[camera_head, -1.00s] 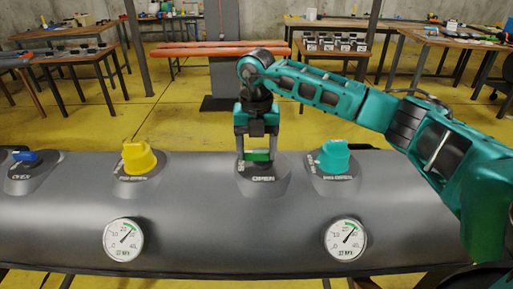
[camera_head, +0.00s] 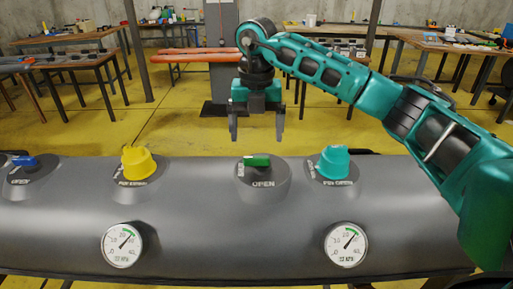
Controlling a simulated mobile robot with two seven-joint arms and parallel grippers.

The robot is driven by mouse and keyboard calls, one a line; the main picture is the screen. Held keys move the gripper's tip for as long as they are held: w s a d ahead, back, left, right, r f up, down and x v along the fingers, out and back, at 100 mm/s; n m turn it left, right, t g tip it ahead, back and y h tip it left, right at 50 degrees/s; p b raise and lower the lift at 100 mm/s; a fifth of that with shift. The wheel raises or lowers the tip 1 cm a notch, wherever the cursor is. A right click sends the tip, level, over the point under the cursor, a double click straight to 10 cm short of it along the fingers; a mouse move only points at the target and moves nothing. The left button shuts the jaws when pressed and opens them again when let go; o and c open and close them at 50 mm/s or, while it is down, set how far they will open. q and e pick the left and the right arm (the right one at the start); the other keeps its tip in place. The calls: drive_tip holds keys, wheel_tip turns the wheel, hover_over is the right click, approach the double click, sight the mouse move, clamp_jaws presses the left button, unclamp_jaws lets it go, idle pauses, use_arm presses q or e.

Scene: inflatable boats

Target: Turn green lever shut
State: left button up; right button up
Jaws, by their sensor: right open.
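The green lever (camera_head: 257,161) sits on a round grey valve mount (camera_head: 270,176) on top of the grey boat tube (camera_head: 200,207). The lever lies roughly crosswise, left to right. The word OPEN shows on the near side of the mount. My right gripper (camera_head: 256,138) hangs above and just behind the lever, fingers pointing down. Its fingers are spread, with nothing between them, and it is clear of the lever. My left gripper is not in view.
A yellow cap (camera_head: 138,163) stands left of the lever and a teal cap (camera_head: 334,162) stands close on its right. A blue lever (camera_head: 24,161) is at the far left. Two gauges, a left one (camera_head: 122,245) and a right one (camera_head: 346,245), face me.

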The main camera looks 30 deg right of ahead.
sight(257, 157)
wheel_tip(257, 157, up, 6)
drive_tip(key=shift+r, duration=0.25)
idle(0.5)
